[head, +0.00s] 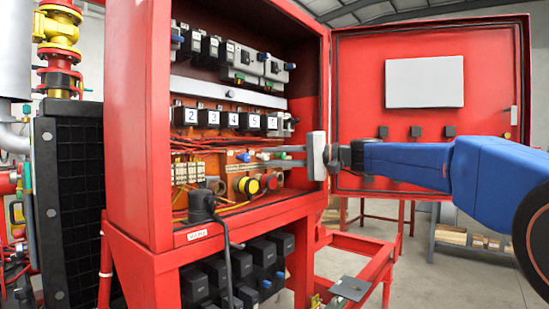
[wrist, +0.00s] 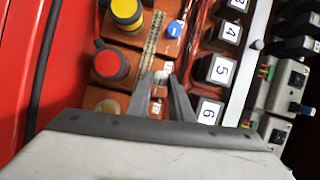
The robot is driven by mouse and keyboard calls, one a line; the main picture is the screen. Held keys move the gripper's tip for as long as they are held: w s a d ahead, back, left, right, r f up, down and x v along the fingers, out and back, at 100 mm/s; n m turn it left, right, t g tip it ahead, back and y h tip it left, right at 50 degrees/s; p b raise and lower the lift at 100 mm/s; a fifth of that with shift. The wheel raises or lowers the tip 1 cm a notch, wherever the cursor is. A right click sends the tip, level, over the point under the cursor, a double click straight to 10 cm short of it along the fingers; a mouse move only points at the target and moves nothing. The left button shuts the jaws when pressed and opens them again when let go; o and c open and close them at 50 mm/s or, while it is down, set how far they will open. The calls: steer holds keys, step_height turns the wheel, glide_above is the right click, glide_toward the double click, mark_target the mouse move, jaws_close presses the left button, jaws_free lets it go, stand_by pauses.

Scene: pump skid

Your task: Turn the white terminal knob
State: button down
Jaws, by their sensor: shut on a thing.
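The white terminal knob (wrist: 161,77) shows in the wrist view as a small pale piece between my fingertips. It sits on the orange base of the cabinet, beside the strip of terminals. My gripper (wrist: 162,82) is closed around it, one finger on each side. In the head view my gripper (head: 268,156) reaches into the open red cabinet from the right, with its fingers level. Whether the knob is turned cannot be told.
A blue knob (wrist: 175,28) stands on the same base, apart from my fingers. A red button (wrist: 111,63) and a yellow button (wrist: 127,12) are to the left. Numbered black blocks (head: 229,119) are above my fingers. The open cabinet door (head: 360,120) stands behind my arm.

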steer(key=c, duration=1.6)
jaws_free()
steer(key=shift+d, duration=0.1)
steer(key=v, duration=1.7)
steer(key=shift+d+r, duration=0.1)
steer(key=shift+d, duration=0.1)
